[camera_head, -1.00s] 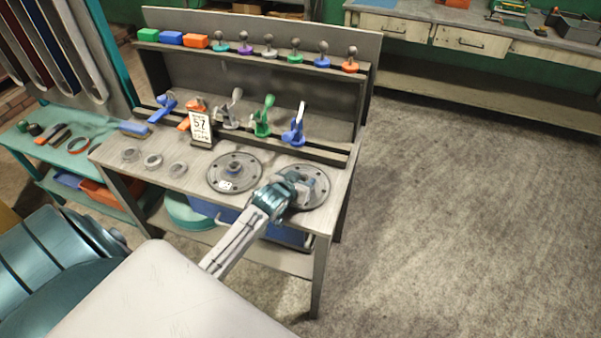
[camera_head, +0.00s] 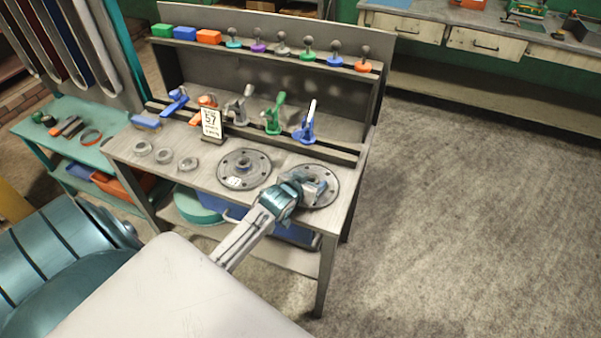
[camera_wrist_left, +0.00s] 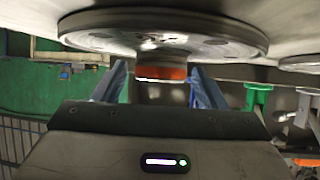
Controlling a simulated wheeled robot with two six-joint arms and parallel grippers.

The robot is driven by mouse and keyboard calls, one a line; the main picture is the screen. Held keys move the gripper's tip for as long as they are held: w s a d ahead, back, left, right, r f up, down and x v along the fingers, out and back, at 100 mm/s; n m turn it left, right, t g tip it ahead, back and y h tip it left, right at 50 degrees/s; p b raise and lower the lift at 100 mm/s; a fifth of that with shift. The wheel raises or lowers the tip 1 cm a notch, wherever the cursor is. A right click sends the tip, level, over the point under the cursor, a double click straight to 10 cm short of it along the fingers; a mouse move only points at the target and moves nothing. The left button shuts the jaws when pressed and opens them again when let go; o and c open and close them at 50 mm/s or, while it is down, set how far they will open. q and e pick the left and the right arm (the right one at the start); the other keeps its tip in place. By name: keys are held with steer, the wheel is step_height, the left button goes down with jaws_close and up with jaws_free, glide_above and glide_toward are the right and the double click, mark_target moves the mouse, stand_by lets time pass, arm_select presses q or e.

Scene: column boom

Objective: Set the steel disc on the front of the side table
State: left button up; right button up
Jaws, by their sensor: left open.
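Two grey steel discs with bolt holes and raised hubs lie flat on the grey workbench (camera_head: 205,178): a left disc (camera_head: 237,177) and a right disc (camera_head: 326,197). My left gripper (camera_head: 310,189) is over the right disc and hides its middle. In the left wrist view a disc (camera_wrist_left: 163,30) shows close up, with an orange-banded hub (camera_wrist_left: 161,73). My open fingers (camera_wrist_left: 160,85) stand on either side of that hub; I cannot tell whether they touch it. A teal side table (camera_head: 55,150) stands at the far left. My right gripper is out of view.
A sign marked 57 (camera_head: 211,122) and several toggle clamps (camera_head: 273,115) stand behind. The floor on the right is clear.

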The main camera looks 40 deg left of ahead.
arm_select(q)
steer(key=b+v, duration=0.1)
steer(key=v, duration=0.8)
steer(key=shift+s+r+b, duration=0.15)
steer(key=shift+s+b, duration=0.15)
steer(key=shift+b, duration=0.05)
steer(key=shift+s+d+r, duration=0.15)
steer(key=shift+s+r, duration=0.25)
steer(key=shift+s, duration=0.2)
